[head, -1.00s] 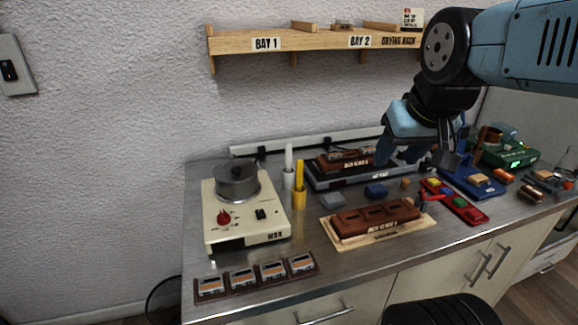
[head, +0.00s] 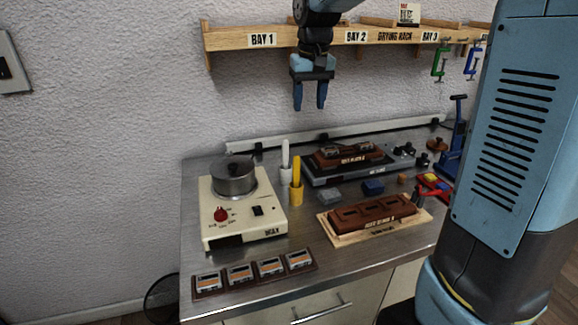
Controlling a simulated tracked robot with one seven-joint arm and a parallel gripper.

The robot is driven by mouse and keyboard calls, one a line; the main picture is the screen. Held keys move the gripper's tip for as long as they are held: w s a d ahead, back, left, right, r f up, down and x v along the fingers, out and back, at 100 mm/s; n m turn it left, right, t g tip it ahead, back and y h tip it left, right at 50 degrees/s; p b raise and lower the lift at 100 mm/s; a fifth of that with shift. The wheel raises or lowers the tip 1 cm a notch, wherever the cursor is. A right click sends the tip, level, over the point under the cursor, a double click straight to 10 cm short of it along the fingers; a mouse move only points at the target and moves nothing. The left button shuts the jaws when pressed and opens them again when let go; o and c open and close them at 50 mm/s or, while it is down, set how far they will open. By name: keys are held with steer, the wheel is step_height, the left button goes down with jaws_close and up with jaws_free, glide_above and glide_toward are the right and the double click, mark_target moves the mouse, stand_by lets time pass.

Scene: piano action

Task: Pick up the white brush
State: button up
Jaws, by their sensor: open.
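The white brush (head: 285,155) stands upright in a small white holder (head: 286,177) on the steel counter, right of the wax heater. A yellow brush (head: 297,171) stands in a yellow holder (head: 296,195) close in front of it and to its right. My gripper (head: 309,106) points down with its two blue fingers apart and nothing between them. It is above and a little right of the white brush in the picture, apart from it, below the shelf.
The wax heater (head: 243,228) with a metal pot (head: 234,181) stands left of the brushes. A brown block on a wooden board (head: 333,235) lies at right front. A grey tray (head: 321,178) is behind. The wooden shelf (head: 228,41) overhangs the counter.

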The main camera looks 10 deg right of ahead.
steer(key=g, duration=0.1)
glide_above(285, 163)
steer(key=shift+n, duration=0.3)
steer(key=f, duration=0.3)
steer(key=w+f, duration=0.1)
steer(key=f, duration=0.1)
steer(key=shift+d, duration=0.15)
step_height(285, 163, down, 14)
steer(key=shift+r, duration=0.1)
steer(key=shift+c, duration=0.3)
jaws_close()
